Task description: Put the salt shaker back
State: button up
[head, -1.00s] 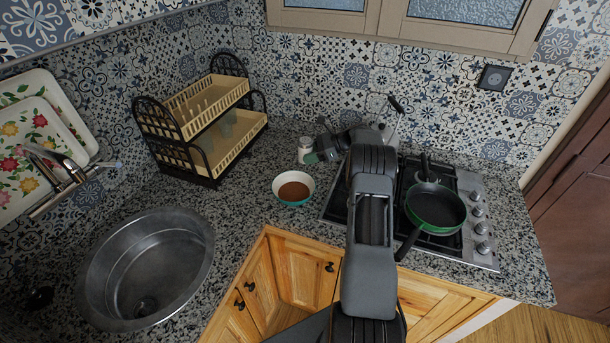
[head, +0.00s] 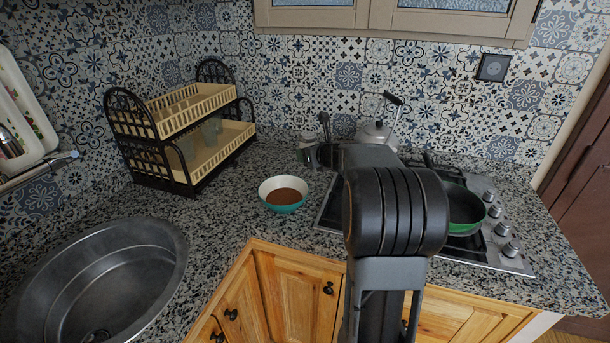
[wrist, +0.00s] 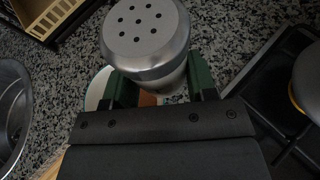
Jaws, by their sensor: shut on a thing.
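The salt shaker (wrist: 145,38), with a metal top pierced by several holes, is between the green fingers of my gripper (wrist: 158,90) in the wrist view. My gripper is shut on it. In the head view the shaker (head: 307,143) shows small at the back of the counter, behind the bowl, with my gripper (head: 312,155) at it. My arm hides part of the gripper there. I cannot tell whether the shaker touches the counter.
A bowl of brown contents (head: 284,194) stands just in front. A two-tier dish rack (head: 190,175) is at left, the sink (head: 100,275) at front left. A kettle (head: 377,133) and a green pan (head: 466,207) are on the hob (head: 500,258) at right.

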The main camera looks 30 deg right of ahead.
jog(key=shift+d+f+m+h, duration=0.2)
jog(key=shift+d+m+h, duration=0.1)
jog(key=shift+d+h, duration=0.1)
jog(key=w+d+f+p, duration=0.2)
jog(key=w+d+f, duration=0.2)
jog(key=w, duration=0.4)
send_over(306, 172)
jog(key=f, duration=0.3)
jog(key=s+f, duration=0.1)
jog(key=f, duration=0.1)
jog(key=shift+a+f+b, duration=0.1)
jog(key=shift+f+b, duration=0.05)
jog(key=shift+b, duration=0.15)
jog(key=f, duration=0.2)
jog(key=shift+w+f+b, duration=0.3)
jog(key=shift+f, duration=0.55)
jog(key=shift+f, duration=0.1)
jog(key=shift+f+b, duration=0.1)
jog(key=shift+b, duration=0.25)
jog(key=o, duration=0.9)
jog(key=shift+o, duration=0.2)
